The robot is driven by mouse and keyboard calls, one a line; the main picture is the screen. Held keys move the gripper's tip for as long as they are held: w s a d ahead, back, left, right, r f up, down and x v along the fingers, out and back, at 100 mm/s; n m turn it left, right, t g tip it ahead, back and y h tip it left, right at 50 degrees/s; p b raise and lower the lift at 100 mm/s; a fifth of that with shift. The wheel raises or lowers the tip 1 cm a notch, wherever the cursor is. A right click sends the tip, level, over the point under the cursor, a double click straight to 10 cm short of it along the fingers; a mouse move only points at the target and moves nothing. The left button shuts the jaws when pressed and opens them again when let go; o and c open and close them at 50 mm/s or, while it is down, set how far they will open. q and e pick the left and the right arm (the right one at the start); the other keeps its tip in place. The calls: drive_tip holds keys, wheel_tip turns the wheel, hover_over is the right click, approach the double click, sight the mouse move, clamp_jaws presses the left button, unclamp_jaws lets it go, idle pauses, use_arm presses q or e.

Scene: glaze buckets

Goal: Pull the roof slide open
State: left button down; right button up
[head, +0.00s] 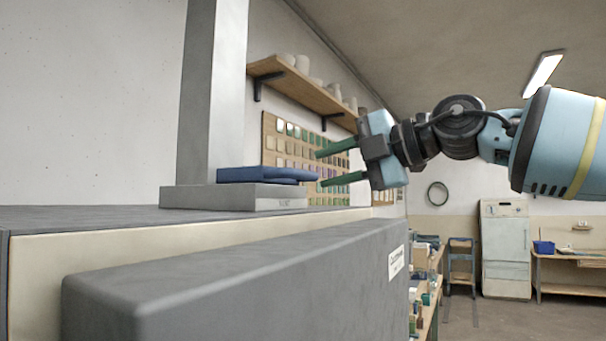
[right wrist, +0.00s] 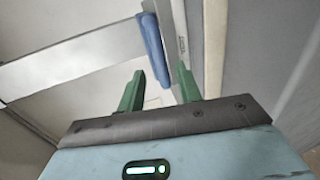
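The roof slide seems to be the light grey slab (head: 235,198) on top of the large grey cabinet, with a small label on its front edge. A blue padded bar (head: 262,175), apparently its handle, lies on top of it. The bar also shows in the right wrist view (right wrist: 154,48), beyond the fingertips and between their lines. My right gripper (head: 320,168) is open and empty, its green fingers pointing at the bar's right end in the head view. The fingers appear apart from the bar. The slab shows beside the bar in the right wrist view (right wrist: 181,45). My left gripper is not in view.
A grey upright column (head: 212,95) rises behind the slab. The cabinet's thick grey front panel (head: 240,285) juts out below. A wall shelf (head: 305,88) with pots and a board of colour tiles (head: 283,150) are behind. Open room lies to the right.

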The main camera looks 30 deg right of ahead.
sight(307, 174)
drive_tip(key=shift+p+x, duration=0.3)
drive_tip(key=shift+x, duration=2.75)
clamp_jaws()
